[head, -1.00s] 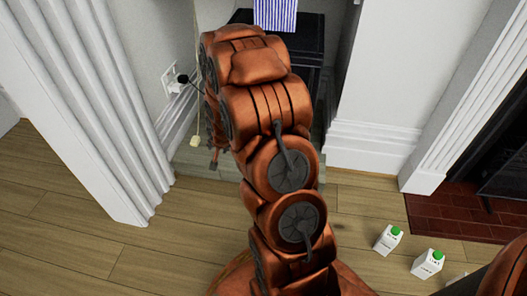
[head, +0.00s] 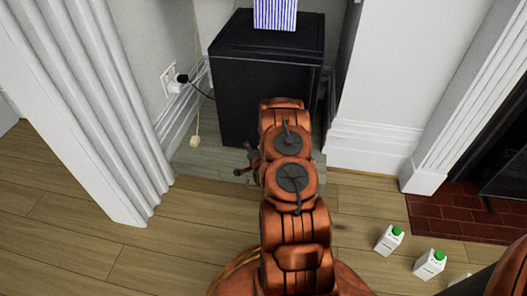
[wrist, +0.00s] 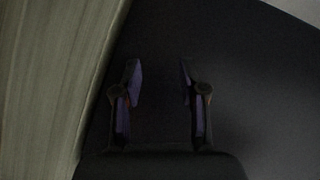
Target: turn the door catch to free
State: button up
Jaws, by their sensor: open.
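A black box-shaped cabinet (head: 262,75) stands in the alcove in the head view. Its top and part of its front show, but my arm hides the lower right of the front. I cannot make out a door catch in either view. My gripper (wrist: 160,85) is open and empty in the wrist view, its two fingers apart before a dark, plain surface that looks like the cabinet. In the head view only a bit of my gripper (head: 243,160) shows left of my arm, low by the cabinet's front. I cannot tell whether it touches the cabinet.
A blue-and-white striped box (head: 275,14) stands on the cabinet. A wall socket (head: 171,79) with a black plug and a hanging cord is at left. White cartons with green caps (head: 389,240) stand on the wooden floor (head: 70,235) at right. White fluted trim flanks the alcove.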

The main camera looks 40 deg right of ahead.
jog(key=s+d+f+m+h, duration=0.1)
jog(key=s, duration=0.1)
jog(key=s+f+m+t+h, duration=0.1)
jog(key=s+f+m, duration=0.1)
jog(key=s, duration=0.1)
jog(key=s+d+f+m+t+h, duration=0.1)
jog(key=s, duration=0.1)
jog(key=shift+s+d+f+m, duration=0.25)
jog(key=shift+d+m, duration=0.1)
jog(key=shift+m, duration=0.05)
jog(key=shift+s+h, duration=0.2)
jog(key=shift+h, duration=0.2)
jog(key=shift+w+d+b, duration=0.3)
jog(key=shift+b, duration=0.15)
jog(key=shift+b+x, duration=1.25)
jog(key=shift+x, duration=2.2)
jog(key=shift+c, duration=0.2)
grip_shut()
